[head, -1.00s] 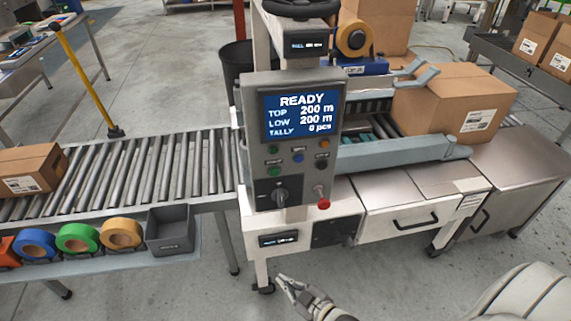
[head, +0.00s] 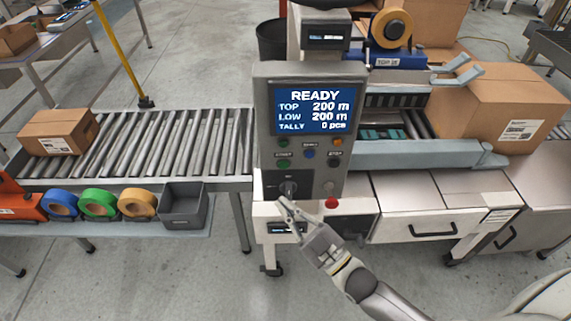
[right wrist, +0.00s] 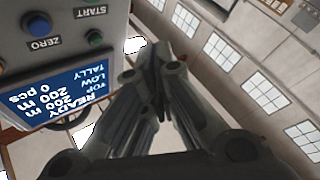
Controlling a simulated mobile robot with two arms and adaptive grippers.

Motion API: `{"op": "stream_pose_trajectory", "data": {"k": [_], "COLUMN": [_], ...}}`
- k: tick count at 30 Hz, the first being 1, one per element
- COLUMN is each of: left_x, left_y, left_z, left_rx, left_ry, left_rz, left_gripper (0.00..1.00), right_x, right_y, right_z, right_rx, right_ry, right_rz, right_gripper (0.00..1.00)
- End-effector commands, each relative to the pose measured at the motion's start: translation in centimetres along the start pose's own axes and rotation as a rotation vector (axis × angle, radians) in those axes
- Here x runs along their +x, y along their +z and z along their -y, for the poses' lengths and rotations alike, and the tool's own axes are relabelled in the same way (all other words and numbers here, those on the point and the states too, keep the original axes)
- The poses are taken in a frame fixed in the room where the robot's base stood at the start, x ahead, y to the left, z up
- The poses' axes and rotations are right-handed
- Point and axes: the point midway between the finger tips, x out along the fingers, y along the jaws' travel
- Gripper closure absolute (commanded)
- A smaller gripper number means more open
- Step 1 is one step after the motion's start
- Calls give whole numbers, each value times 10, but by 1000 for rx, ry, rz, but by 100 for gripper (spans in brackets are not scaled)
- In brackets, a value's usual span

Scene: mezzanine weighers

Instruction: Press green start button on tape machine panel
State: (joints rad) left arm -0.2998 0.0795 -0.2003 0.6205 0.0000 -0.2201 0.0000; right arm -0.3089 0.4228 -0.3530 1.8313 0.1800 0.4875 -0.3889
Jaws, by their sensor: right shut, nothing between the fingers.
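The tape machine panel (head: 262,125) stands upright in the middle of the head view; its screen (head: 314,108) reads READY. The green start button (head: 283,164) sits at the panel's left, just below the START label. A smaller green round part (head: 283,143) is above that label; it also shows in the right wrist view (right wrist: 95,37). My right gripper (head: 284,206) is shut and empty, its tips below the start button, near the black selector knob (head: 288,188). Contact cannot be told. My left gripper is not in view.
A red mushroom button (head: 331,202) is low on the panel. A blue button (head: 309,153) is beside the start button. A roller conveyor (head: 170,145) runs left, with tape rolls (head: 98,203) and a grey bin (head: 183,205) in front. A carton (head: 495,105) is at right.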

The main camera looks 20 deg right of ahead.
Motion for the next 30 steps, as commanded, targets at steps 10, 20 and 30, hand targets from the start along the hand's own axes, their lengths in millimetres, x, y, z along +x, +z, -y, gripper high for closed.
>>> {"op": "stream_pose_trajectory", "data": {"k": [10, 20, 30], "left_x": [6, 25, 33], "left_y": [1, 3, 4], "left_z": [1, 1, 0], "left_rx": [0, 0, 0], "left_ry": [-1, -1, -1], "left_rz": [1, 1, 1], "left_gripper": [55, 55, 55], "right_x": [8, 40, 60], "right_y": [8, 32, 46], "right_z": [-6, -28, -43], "right_rx": [-2, -2, 0], "right_ry": [-1, 0, -1], "right_rz": [0, -1, 2], "right_gripper": [100, 100, 100]}}
